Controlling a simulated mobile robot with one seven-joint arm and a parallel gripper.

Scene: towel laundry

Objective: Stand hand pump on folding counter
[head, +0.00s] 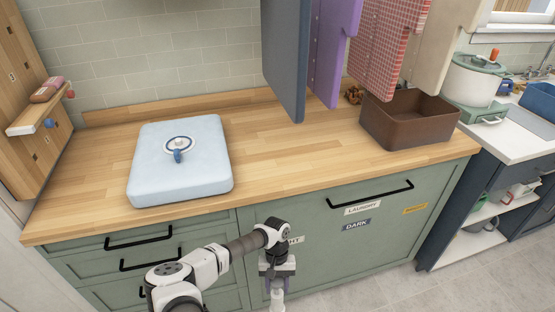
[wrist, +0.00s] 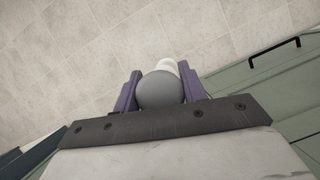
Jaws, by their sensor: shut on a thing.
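My gripper (head: 277,272) hangs low in front of the green cabinet, below the level of the wooden folding counter (head: 265,150). In the wrist view my gripper (wrist: 160,90) has its purple fingers shut on a rounded grey thing with a white part beyond it, which I take to be the hand pump (wrist: 160,88). In the head view a pale part of the hand pump (head: 277,300) shows under the fingers, cut off by the bottom edge. Most of its shape is hidden.
A folded light-blue towel (head: 205,182) with a small white and blue item (head: 178,146) lies on the counter's left. A brown bin (head: 410,130) stands at the right. Towels (head: 330,45) hang above. Bare wood lies between. Cabinet handles (head: 370,194) protrude in front.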

